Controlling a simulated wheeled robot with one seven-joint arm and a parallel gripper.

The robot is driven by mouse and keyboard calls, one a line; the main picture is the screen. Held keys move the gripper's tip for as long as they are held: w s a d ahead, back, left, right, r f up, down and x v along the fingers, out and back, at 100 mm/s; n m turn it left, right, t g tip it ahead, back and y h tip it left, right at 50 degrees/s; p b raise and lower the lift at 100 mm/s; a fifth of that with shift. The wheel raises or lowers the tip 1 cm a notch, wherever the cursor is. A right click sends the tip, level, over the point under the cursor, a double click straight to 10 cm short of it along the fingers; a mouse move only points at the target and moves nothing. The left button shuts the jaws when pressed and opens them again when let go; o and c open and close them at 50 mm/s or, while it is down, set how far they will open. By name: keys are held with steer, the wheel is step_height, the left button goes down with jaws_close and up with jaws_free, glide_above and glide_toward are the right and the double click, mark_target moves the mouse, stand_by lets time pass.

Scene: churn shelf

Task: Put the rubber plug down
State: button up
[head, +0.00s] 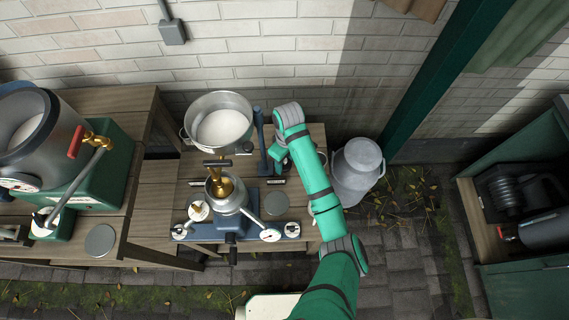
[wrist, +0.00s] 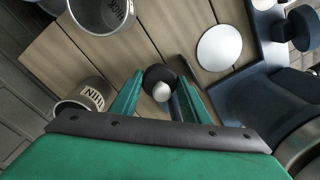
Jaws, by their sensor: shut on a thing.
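In the wrist view my gripper (wrist: 160,92) has its two green fingers closed on the rubber plug (wrist: 153,74), a dark round piece with a pale knob. The plug is over the wooden table (wrist: 145,45); I cannot tell whether it touches the planks. In the head view my gripper (head: 281,158) is over the right part of the same table (head: 250,165), right of the blue post. The plug cannot be made out there, as my own arm covers that spot.
Metal cups (wrist: 100,14) and (wrist: 84,94) stand left of the plug in the wrist view. A pale disc (wrist: 219,47) lies to its right. In the head view, a pan of white liquid (head: 222,128), a blue-based machine (head: 232,200) and a milk can (head: 357,170) are close by.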

mark_target(285, 165)
steer(key=shift+w+f, duration=0.4)
steer(key=shift+f, duration=0.05)
steer(key=shift+w+f, duration=0.15)
steer(key=shift+f, duration=1.55)
steer(key=shift+f, duration=0.1)
steer(key=o, duration=0.8)
steer(key=shift+c, duration=0.2)
